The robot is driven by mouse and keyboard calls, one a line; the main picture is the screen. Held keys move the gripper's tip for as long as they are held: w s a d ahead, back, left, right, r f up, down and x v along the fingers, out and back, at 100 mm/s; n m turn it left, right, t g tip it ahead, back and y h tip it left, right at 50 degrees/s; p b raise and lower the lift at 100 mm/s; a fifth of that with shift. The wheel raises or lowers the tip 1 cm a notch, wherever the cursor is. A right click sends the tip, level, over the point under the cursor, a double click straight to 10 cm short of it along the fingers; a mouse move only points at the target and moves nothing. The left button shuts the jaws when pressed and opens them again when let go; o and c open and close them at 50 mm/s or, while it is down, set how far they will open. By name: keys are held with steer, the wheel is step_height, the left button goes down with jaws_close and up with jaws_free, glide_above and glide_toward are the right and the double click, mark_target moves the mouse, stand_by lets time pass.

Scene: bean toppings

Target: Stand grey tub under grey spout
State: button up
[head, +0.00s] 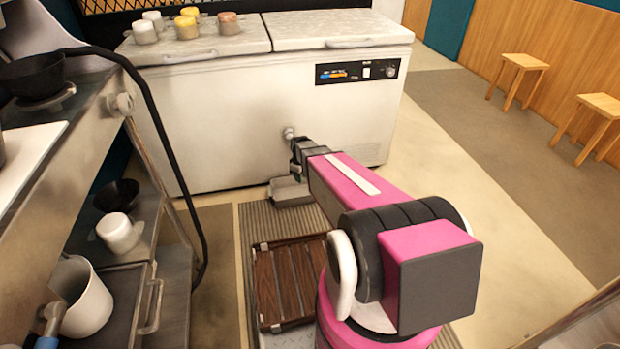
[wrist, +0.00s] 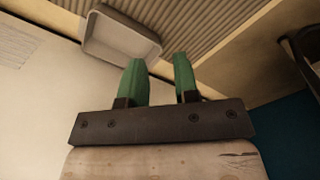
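The grey tub (head: 288,191) is a shallow open tray on the floor at the foot of the white chest freezer. It appears upright, below the round grey spout (head: 288,133) on the freezer's front; I cannot tell whether it is exactly under it. My arm partly covers the tub's right side in the head view. In the wrist view the tub (wrist: 118,38) lies ahead and left of my gripper (wrist: 159,60), apart from the fingers. My gripper's green fingers are spread with nothing between them. In the head view my gripper (head: 298,150) is near the spout, above the tub.
The white chest freezer (head: 230,110) fills the back, with several small tubs on its lid. A ribbed mat (head: 250,225) and a brown slatted board (head: 285,285) lie in front. A metal counter with a black hose (head: 170,150) stands at left. Open floor lies right.

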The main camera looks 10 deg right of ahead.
steer(key=s+r+m, duration=0.9)
steer(key=s+r, duration=0.8)
steer(key=s, duration=0.3)
